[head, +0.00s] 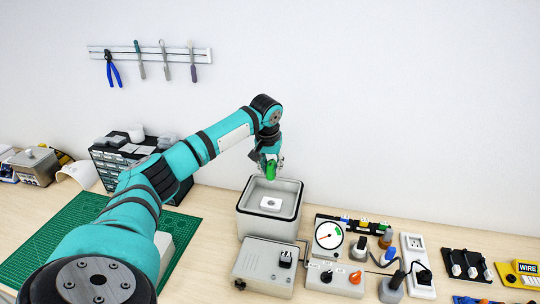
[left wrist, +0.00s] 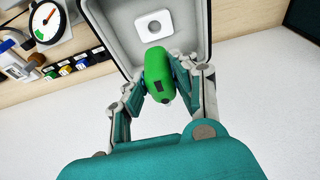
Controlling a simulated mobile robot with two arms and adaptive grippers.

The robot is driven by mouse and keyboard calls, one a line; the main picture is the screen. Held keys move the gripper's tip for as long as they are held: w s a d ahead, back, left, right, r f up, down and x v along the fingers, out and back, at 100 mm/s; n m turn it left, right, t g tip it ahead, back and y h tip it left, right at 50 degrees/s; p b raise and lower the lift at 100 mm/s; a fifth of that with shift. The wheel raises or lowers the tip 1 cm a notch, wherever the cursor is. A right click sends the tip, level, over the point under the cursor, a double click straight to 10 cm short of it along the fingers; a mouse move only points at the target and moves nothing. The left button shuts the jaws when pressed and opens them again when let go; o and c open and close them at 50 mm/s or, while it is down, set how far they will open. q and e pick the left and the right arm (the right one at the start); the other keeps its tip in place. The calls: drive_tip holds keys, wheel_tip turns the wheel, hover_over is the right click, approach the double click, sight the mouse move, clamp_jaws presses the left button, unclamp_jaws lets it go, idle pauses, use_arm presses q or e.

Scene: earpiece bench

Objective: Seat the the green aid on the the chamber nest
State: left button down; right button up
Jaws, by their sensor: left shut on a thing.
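The green aid (head: 270,170) is held in my left gripper (head: 267,162), above the open grey chamber box. In the left wrist view the green aid (left wrist: 159,72) sits between the two fingers of the left gripper (left wrist: 162,90), with a small dark patch on its side. The chamber nest (head: 271,204) is a small pale block with a recess, on the floor of the box. It also shows in the left wrist view (left wrist: 154,27), just beyond the aid's tip. The aid appears apart from the nest. My right gripper is out of view.
The chamber box (head: 243,216) has raised walls with a dark rim. A grey control unit (head: 266,262) stands in front of it. A dial gauge (head: 328,235), a knob panel (head: 335,280) and a power strip (head: 416,265) crowd the right. A green mat (head: 60,240) lies left.

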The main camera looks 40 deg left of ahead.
sight(271, 180)
use_arm(q)
drive_tip(key=shift+w+a, duration=0.1)
drive_tip(key=shift+a, duration=0.05)
drive_tip(key=shift+w, duration=0.2)
drive_tip(key=shift+s, duration=0.1)
drive_tip(key=shift+s+f, duration=0.15)
drive_tip(key=shift+f, duration=0.95)
drive_tip(key=shift+f+b, duration=0.3)
drive_tip(key=shift+f, duration=1.6)
wheel_tip(271, 180, down, 2)
drive_tip(key=shift+f, duration=1.35)
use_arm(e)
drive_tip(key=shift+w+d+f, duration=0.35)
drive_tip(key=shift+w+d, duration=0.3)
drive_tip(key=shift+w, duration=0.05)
use_arm(q)
drive_tip(key=shift+f, duration=0.25)
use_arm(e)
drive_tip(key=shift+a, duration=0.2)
